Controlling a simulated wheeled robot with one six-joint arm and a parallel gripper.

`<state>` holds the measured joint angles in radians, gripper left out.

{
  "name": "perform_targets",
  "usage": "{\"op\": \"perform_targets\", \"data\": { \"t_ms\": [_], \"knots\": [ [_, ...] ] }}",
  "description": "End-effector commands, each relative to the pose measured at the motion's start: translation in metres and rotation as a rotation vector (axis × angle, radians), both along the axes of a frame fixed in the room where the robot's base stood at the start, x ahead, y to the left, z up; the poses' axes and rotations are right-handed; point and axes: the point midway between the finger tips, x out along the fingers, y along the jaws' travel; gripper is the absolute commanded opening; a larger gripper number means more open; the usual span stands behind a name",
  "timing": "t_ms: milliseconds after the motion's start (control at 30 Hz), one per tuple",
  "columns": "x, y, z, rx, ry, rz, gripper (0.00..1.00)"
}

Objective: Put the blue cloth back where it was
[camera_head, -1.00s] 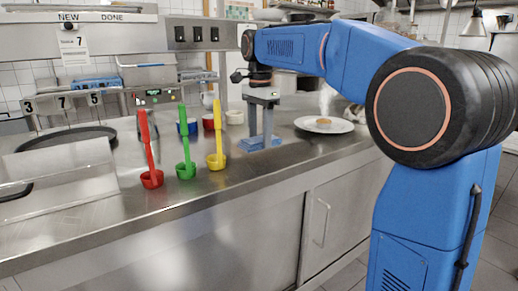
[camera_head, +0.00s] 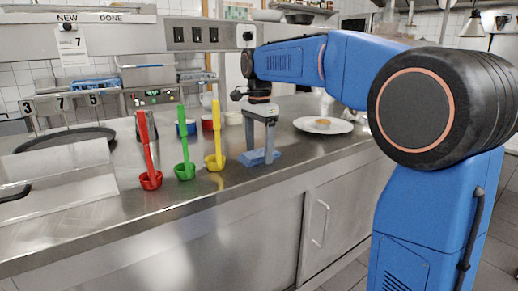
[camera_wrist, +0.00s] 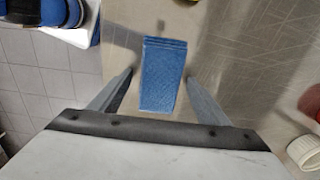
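The blue cloth (camera_head: 260,158) lies flat as a small folded rectangle on the steel counter, near its front edge, to the right of the yellow ladle. My gripper (camera_head: 262,151) points straight down over it with its fingers apart. In the wrist view the cloth (camera_wrist: 162,78) lies between the two spread fingertips of my gripper (camera_wrist: 160,76). A narrow gap shows on the left side of the cloth. On the right the fingertip is very close, and I cannot tell whether it touches.
Red (camera_head: 150,180), green (camera_head: 184,171) and yellow (camera_head: 215,162) ladles stand left of the cloth. A white plate (camera_head: 341,128) with food is on the right. Small bowls are behind the ladles. The counter's front edge (camera_head: 225,192) is close to the cloth.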

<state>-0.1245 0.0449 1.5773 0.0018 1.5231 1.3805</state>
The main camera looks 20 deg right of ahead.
Motion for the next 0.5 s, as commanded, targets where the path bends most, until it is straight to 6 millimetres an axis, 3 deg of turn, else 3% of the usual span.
{"op": "perform_targets", "data": {
  "t_ms": [267,500],
  "knots": [
    [0.000,0.000,0.006,0.000,-0.001,0.000,0.70],
    [0.001,0.000,0.043,0.000,-0.003,0.000,0.70]
  ]
}}
